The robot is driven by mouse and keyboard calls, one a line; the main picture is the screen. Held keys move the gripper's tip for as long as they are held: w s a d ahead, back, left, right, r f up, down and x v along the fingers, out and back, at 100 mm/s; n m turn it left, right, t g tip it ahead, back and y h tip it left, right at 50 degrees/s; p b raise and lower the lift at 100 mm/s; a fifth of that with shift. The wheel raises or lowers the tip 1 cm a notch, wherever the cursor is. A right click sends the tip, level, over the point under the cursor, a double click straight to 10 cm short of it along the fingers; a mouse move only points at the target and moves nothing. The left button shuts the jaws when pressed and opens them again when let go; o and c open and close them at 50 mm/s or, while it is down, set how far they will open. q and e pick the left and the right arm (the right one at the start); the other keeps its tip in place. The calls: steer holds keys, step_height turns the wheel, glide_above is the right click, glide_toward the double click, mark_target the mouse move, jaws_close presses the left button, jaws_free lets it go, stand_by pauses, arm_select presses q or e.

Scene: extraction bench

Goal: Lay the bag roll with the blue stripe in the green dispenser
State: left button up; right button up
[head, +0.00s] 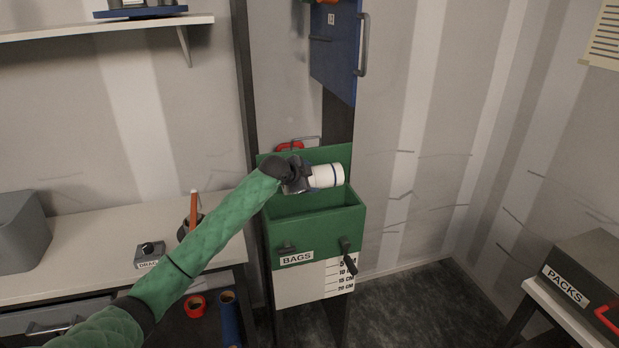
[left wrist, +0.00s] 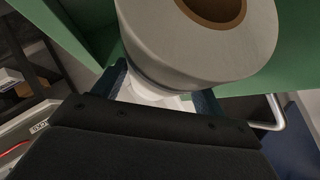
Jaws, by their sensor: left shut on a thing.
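The white bag roll (head: 326,176) shows a thin blue stripe near its right end in the head view. My left gripper (head: 304,177) is shut on the roll's left part and holds it sideways, above the open trough of the green dispenser (head: 315,231) marked BAGS. In the left wrist view the roll (left wrist: 205,50) fills the top middle, its brown core facing the camera, with a finger on either side. Green dispenser walls (left wrist: 85,25) show behind it. The roll's left end is hidden by the gripper in the head view. My right gripper is not in view.
A blue door or panel (head: 334,50) with a grey handle hangs above the dispenser. A bench (head: 60,255) with a small labelled box (head: 149,255) and a pen cup stands at left. A PACKS case (head: 587,275) sits at far right.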

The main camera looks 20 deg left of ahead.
arm_select(q)
steer(key=shift+f+b, duration=0.7)
steer(key=shift+f, duration=1.05)
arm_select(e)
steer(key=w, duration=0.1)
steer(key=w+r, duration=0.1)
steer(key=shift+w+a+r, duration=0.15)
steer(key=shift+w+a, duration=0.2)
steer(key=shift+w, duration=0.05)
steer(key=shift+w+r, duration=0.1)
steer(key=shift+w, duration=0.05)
arm_select(q)
steer(key=o, duration=1)
steer(key=shift+o, duration=1.3)
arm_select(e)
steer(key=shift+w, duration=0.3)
